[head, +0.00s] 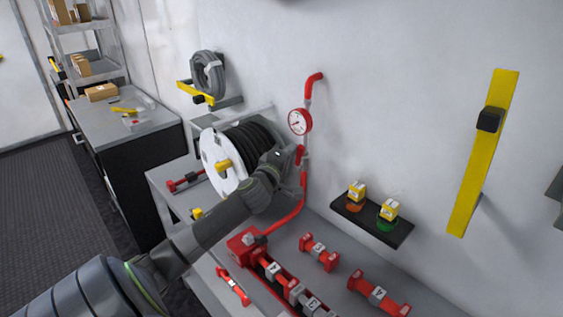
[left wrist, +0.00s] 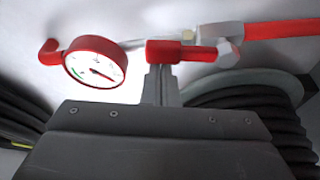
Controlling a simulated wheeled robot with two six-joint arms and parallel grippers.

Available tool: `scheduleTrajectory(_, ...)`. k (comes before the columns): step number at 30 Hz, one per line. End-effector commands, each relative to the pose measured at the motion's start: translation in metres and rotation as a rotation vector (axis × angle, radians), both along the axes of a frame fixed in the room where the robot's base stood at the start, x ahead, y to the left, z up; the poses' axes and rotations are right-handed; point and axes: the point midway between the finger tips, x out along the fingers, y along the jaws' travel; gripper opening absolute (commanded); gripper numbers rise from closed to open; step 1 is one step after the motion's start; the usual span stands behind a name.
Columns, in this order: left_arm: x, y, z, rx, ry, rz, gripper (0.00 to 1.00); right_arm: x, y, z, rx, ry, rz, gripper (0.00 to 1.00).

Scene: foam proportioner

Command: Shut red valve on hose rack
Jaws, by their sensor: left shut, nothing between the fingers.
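The red valve (head: 300,154) is on the red pipe (head: 304,185) against the wall, just below a round red-rimmed gauge (head: 299,122). In the left wrist view its red handle (left wrist: 182,52) lies crosswise right at the tip of my gripper, with a silver fitting behind it. My left gripper (head: 286,156) reaches in beside the black hose reel and is at the valve. Its fingers (left wrist: 162,82) are shut with nothing between them. I cannot tell whether the tips touch the handle. My right gripper is not in view.
The hose reel (head: 222,165) with a white flange stands close to my left gripper. Red fittings (head: 320,252) and a red manifold (head: 245,243) lie on the grey bench. A black shelf (head: 372,220) with yellow-capped items is on the wall to the right.

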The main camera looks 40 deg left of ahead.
Motion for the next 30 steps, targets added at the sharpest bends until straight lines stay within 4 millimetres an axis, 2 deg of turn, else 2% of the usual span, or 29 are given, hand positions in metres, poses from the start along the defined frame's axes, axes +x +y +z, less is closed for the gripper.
scheduleTrajectory(1, 0.004, -0.003, -0.008, 0.038, -0.007, -0.002, 0.0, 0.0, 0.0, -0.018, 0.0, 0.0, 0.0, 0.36)
scheduleTrajectory(3, 0.006, -0.007, -0.01, 0.104, -0.013, -0.002, 0.0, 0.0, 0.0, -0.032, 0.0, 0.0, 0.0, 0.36)
scheduleTrajectory(12, 0.006, -0.025, -0.013, 0.391, -0.037, -0.002, 0.0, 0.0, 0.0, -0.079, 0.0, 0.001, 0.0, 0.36)
scheduleTrajectory(21, 0.004, -0.041, -0.021, 0.67, -0.059, -0.001, 0.0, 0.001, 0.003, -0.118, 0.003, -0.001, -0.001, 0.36)
scheduleTrajectory(30, 0.003, -0.051, -0.029, 0.901, -0.078, 0.0, 0.0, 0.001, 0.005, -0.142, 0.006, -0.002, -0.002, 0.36)
